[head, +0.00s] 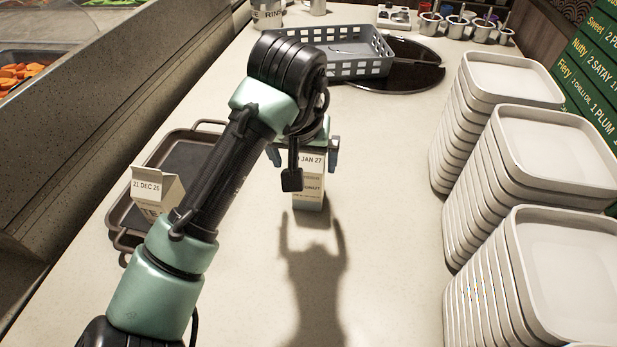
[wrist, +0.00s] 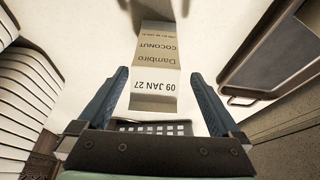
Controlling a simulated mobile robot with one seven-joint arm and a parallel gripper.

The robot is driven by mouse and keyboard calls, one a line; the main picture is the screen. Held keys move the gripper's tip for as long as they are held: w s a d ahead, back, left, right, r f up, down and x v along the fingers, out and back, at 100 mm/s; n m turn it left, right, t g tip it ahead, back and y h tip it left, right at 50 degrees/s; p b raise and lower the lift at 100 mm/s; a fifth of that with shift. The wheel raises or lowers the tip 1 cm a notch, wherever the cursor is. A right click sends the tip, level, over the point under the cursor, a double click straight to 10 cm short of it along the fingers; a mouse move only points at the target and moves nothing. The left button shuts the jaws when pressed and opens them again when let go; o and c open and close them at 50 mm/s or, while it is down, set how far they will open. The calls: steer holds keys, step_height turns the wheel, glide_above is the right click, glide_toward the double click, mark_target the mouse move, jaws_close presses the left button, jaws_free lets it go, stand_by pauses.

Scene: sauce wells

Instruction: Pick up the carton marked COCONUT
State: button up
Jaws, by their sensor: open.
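The carton marked COCONUT (wrist: 158,58) is pale with a grey-brown face; its top reads 09 JAN 27. It stands on the counter in the head view (head: 309,192), below my gripper. My gripper (head: 304,153) is open, with one finger on each side of the carton's top. In the wrist view my gripper (wrist: 159,72) shows the dated top between the two blue fingers, with gaps on both sides. I cannot tell how deep the fingers reach. My arm and gripper hide part of the carton in the head view.
Another carton (head: 152,187), dated 21 DEC 26, is at the dark tray (head: 121,209) on the left, partly behind my arm. White stacked plates (head: 555,145) line the right. A grey basket (head: 372,68) stands behind. The counter in front of the COCONUT carton is clear.

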mark_target(309, 176)
steer(key=shift+s+d+b+x, duration=0.1)
steer(key=shift+d+b+x, duration=0.1)
steer(key=shift+x, duration=1.3)
steer(key=shift+s+d+b+x, duration=0.1)
steer(key=shift+s+b+x, duration=0.1)
steer(key=shift+x, duration=1.35)
jaws_close()
